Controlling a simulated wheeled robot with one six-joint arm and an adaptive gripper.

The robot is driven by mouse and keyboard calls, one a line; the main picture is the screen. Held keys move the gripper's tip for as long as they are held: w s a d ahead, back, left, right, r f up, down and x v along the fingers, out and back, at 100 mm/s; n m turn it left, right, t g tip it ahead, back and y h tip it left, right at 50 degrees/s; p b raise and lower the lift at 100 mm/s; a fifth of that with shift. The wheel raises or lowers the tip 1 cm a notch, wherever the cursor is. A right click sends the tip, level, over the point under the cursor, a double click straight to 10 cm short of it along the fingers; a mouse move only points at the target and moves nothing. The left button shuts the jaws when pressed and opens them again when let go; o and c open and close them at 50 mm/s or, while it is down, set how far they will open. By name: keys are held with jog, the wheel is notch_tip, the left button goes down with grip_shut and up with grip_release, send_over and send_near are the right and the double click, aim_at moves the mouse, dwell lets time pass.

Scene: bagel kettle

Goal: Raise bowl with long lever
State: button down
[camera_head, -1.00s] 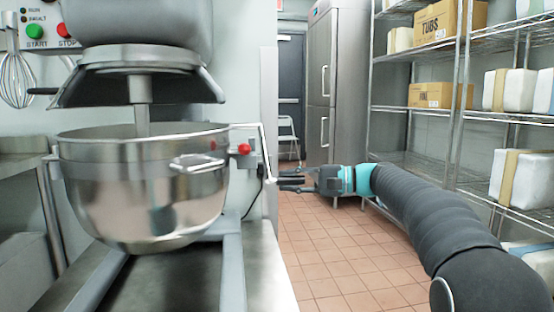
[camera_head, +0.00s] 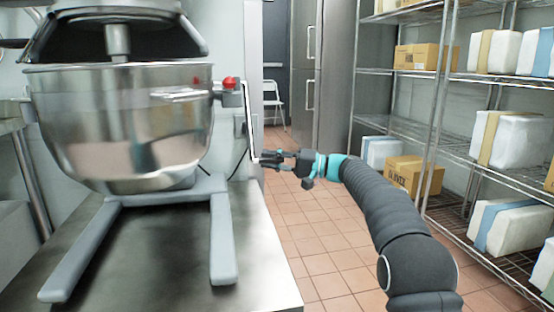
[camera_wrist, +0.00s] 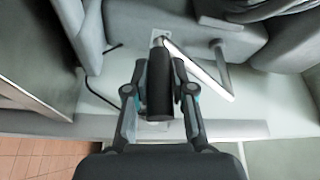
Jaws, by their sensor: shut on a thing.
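The steel mixer bowl (camera_head: 130,125) hangs at the left in the head view, under the mixer head and above its grey base. The lever (camera_head: 249,125) is a thin pale bar on the bowl's right side. It runs down from a hub with a red knob (camera_head: 230,83). My gripper (camera_head: 268,158) is at the lever's lower end, right of the bowl. In the wrist view my gripper's fingers (camera_wrist: 160,90) are shut around a dark cylindrical handle (camera_wrist: 159,92). The pale lever bar (camera_wrist: 200,70) slants to the right there. The bowl's inside is mostly hidden.
The grey base legs (camera_head: 223,240) stand on a steel table (camera_head: 170,270). Wire shelves (camera_head: 400,128) with boxes stand at the right. Tiled floor (camera_head: 300,215) is open between table and shelves. A white folding chair (camera_head: 273,103) is at the back.

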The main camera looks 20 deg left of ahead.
jog(key=shift+w+d, duration=0.1)
jog(key=shift+w, duration=0.2)
jog(key=c, duration=1)
grip_release()
jog(key=shift+w+d+f, duration=0.1)
jog(key=shift+s+a, duration=0.2)
jog(key=v, duration=1.2)
jog(key=shift+s, duration=0.1)
